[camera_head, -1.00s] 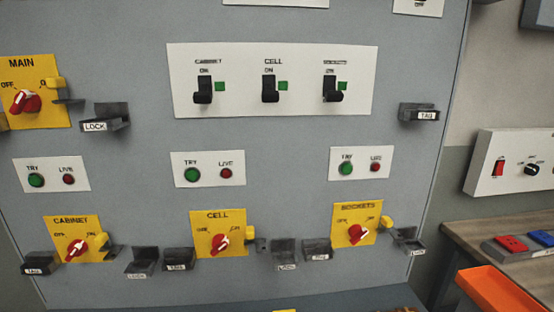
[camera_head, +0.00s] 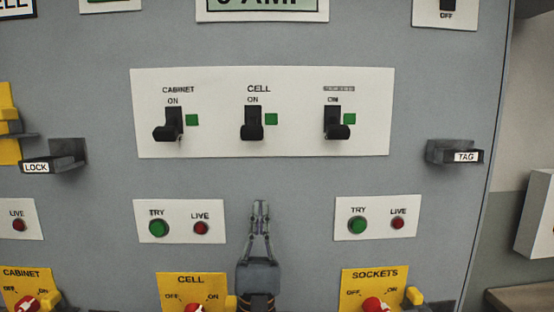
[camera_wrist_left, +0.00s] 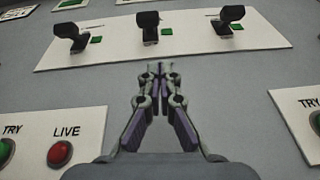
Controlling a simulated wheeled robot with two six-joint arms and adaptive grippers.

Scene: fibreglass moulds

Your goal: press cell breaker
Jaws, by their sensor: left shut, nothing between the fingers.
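The cell breaker (camera_head: 253,124) is the middle black lever of three on a white plate, under the labels CELL and ON, with a green square beside it. It also shows in the left wrist view (camera_wrist_left: 149,27). My left gripper (camera_head: 260,205) is shut and empty, pointing up in front of the grey panel below the breaker plate. In the left wrist view its closed fingertips (camera_wrist_left: 160,68) lie below the plate, apart from the cell lever in the picture. My right gripper is in neither current view.
The cabinet breaker (camera_head: 172,125) and another breaker (camera_head: 335,123) flank the cell lever. TRY and LIVE plates (camera_head: 180,230) lie below. A LOCK holder (camera_head: 60,158) and a TAG holder (camera_head: 455,153) stick out at the sides. Yellow rotary switch plates (camera_head: 190,282) line the bottom.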

